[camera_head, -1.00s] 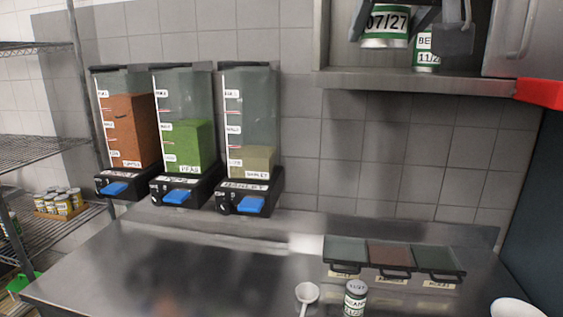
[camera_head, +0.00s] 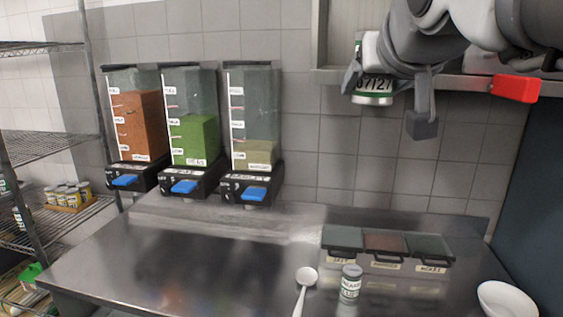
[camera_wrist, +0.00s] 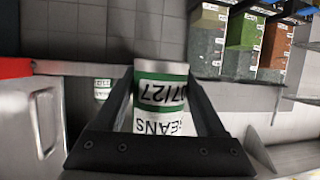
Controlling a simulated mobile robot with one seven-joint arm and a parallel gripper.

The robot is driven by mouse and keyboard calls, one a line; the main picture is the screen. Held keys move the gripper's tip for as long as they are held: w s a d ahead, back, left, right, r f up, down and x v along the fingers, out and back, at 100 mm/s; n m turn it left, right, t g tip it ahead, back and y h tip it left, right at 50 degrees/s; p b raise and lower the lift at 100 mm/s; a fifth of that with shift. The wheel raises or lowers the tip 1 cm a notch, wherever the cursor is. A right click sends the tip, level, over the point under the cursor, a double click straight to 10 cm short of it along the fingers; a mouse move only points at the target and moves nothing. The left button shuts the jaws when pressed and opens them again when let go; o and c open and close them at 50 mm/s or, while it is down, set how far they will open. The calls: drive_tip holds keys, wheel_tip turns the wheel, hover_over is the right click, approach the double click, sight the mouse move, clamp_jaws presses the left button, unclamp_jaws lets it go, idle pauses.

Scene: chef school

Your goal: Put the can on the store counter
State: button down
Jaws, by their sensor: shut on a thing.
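My gripper (camera_head: 388,102) is shut on a can (camera_head: 372,99) with a white and green label marked 07/27. The can is upright in the air, in front of the tiled wall and the upper shelf's edge, well above the steel counter (camera_head: 190,270). In the wrist view the can (camera_wrist: 160,98) sits between the two fingers, its label upside down and reading BEANS. My arm hides part of the can and shelf in the head view.
Three dispensers (camera_head: 190,130) hang at the left. The counter's left and middle are clear. Another can (camera_wrist: 103,88) shows near the shelf.

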drive_tip(key=w+f, duration=0.5)
drive_tip(key=f, duration=0.8)
drive_tip(key=w+f, duration=0.6)
drive_tip(key=f, duration=0.7)
drive_tip(key=w+f, duration=0.6)
drive_tip(key=f, duration=0.7)
drive_tip(key=shift+w+d, duration=0.15)
drive_tip(key=shift+d, duration=0.2)
